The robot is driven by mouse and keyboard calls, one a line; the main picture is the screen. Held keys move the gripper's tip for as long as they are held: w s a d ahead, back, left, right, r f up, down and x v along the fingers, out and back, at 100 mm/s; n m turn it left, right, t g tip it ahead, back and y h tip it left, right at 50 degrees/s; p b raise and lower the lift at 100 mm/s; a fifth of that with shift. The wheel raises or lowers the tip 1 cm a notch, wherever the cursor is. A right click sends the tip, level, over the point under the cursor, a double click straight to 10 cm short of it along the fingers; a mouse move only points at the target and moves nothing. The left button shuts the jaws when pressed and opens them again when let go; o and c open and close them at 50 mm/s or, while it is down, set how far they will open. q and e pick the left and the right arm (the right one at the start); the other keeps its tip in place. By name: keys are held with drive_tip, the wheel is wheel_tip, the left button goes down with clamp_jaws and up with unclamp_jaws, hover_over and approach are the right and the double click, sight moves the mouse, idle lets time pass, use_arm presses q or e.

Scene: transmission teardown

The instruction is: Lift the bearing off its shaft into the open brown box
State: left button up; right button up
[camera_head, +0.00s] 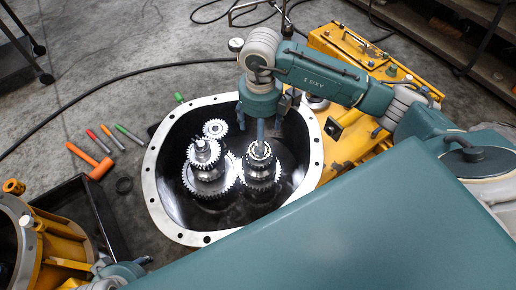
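A light metal bearing (259,153) sits on top of the right-hand geared shaft (260,172) inside the open transmission housing (157,190). My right gripper does not show clearly.
A second geared shaft (204,160) and a small gear (215,128) stand beside the bearing's shaft. A yellow casing (350,140) lies right, another yellow housing (28,235) lower left.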

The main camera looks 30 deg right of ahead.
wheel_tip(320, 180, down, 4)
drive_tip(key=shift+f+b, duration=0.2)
drive_tip(key=shift+b, duration=0.1)
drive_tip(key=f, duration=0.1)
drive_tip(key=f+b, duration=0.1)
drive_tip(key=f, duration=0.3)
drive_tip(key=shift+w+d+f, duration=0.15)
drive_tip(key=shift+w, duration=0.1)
use_arm(q)
drive_tip(key=shift+v, duration=0.95)
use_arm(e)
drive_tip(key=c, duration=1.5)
